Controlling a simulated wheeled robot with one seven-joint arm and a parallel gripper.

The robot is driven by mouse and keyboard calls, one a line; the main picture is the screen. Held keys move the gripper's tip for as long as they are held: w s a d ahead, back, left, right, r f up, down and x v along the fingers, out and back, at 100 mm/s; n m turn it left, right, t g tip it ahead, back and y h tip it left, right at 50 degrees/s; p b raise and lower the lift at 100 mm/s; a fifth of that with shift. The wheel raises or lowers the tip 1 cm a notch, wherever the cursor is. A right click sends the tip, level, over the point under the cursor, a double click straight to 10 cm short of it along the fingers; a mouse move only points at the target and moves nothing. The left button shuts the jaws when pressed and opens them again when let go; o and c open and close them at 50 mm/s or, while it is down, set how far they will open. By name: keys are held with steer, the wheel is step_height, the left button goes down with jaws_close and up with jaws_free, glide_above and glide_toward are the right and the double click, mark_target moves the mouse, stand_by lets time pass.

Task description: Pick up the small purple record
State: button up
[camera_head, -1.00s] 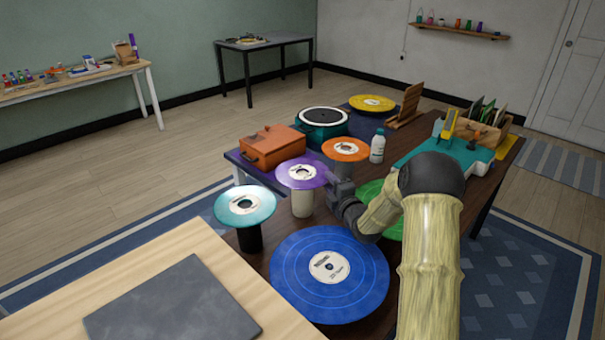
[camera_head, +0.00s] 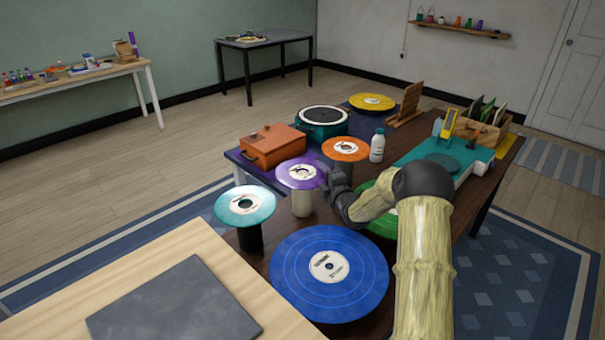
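A teal record (camera_head: 232,212) on a black stand and an orange record (camera_head: 336,156) flank the purple one. A large blue record (camera_head: 294,285) lies in front. An orange case (camera_head: 268,150), turntable (camera_head: 323,130) and white bottle (camera_head: 377,153) stand behind.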

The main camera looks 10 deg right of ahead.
jaws_close()
steer(key=shift+r, duration=0.1)
step_height(320, 180, up, 10)
steer(key=shift+f, duration=0.1)
stand_by(0.4)
stand_by(2.0)
